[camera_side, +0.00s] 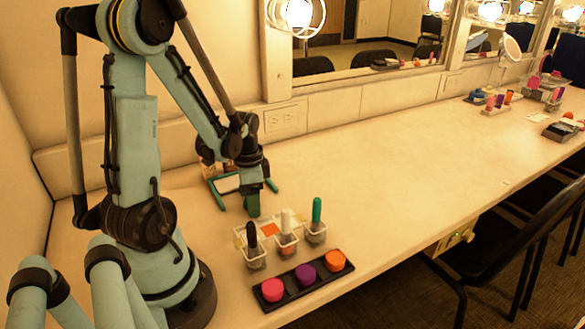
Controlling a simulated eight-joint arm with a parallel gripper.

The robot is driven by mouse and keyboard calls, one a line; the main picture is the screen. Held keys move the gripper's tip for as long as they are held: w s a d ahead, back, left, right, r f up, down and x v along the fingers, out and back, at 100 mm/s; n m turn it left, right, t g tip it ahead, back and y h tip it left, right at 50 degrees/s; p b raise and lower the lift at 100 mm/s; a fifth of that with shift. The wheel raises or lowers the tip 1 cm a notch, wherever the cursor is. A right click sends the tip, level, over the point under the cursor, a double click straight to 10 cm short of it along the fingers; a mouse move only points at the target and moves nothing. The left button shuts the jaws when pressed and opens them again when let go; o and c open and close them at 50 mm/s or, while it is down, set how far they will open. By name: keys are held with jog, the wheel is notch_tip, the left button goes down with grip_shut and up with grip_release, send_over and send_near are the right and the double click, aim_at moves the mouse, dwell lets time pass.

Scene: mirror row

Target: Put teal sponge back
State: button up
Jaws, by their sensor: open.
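My gripper (245,193) is low over the counter near the back wall, behind the row of cups. It is open. Dark green parts show at and around its end, and I cannot tell which are fingers and which might be a sponge. No teal sponge can be made out for certain. A black tray (288,303) at the front edge holds a pink round piece (271,290), a purple one (305,273) and an orange one (335,260). Clear cups behind it hold a black-handled brush (252,238), a white-handled one (286,223) and a teal-handled one (316,211).
A flat orange square (270,230) lies in a pale holder behind the cups. A whitish panel (229,184) shows beside my gripper. The counter (410,170) to the right is clear, with more makeup items at its far end. A dark chair (510,250) stands along the front.

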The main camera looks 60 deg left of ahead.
jog(key=shift+r, duration=0.1)
notch_tip(320, 180, up, 12)
jog(key=w+d+r+n+t, duration=0.1)
jog(key=w+d+t, duration=0.2)
jog(key=d, duration=0.6)
jog(key=w+d+n+t, duration=0.2)
jog(key=w+d+t, duration=0.1)
jog(key=d, duration=0.6)
jog(key=shift+r+t, duration=0.35)
jog(key=shift+t, duration=0.25)
dwell(0.4)
